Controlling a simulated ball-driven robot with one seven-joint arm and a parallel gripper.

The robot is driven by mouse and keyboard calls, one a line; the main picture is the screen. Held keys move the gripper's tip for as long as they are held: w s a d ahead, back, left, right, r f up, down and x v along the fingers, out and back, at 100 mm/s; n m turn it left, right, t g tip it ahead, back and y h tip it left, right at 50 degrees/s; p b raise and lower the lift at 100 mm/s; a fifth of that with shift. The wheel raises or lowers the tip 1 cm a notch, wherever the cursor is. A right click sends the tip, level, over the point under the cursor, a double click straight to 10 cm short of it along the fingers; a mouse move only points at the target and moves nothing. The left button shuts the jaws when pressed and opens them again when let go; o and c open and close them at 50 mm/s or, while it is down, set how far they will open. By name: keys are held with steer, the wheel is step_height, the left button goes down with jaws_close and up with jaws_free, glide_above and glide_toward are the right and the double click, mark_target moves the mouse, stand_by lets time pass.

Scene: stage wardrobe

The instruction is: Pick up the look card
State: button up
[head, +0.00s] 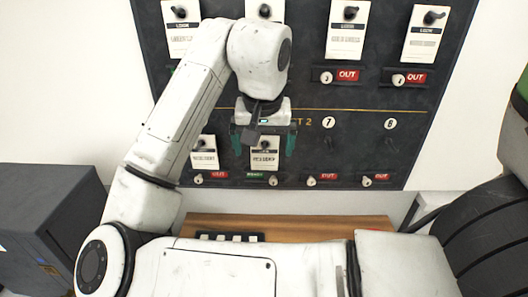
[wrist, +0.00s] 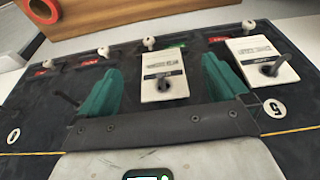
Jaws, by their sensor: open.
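The look card (head: 264,155) between my fingers is a white tag with dark print, hanging on a peg in the lower row of the dark board. The wrist view shows this card (wrist: 163,82) and its peg between the fingers. A green label (head: 254,176) sits below it. My gripper (head: 264,141) is open, with one green finger on each side of the card. The fingers (wrist: 162,66) show gaps to both card edges in the wrist view. Contact with the board cannot be told. Part of the card's top is hidden by the gripper in the head view.
Another card (head: 204,153) hangs just left; it is right in the wrist view (wrist: 262,58). Several cards hang in the upper row. Pegs 7 (head: 329,143) and 8 (head: 390,146) are bare. Small knobs line the lower edge. A wooden surface (head: 320,229) lies below the board.

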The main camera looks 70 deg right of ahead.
mark_target(264, 141)
steer(key=d, duration=0.2)
steer(key=w+d+p, duration=0.1)
steer(key=d, duration=0.1)
steer(key=shift+w+f, duration=0.1)
steer(key=shift+f, duration=0.45)
steer(key=shift+c, duration=0.3)
steer(key=c, duration=1)
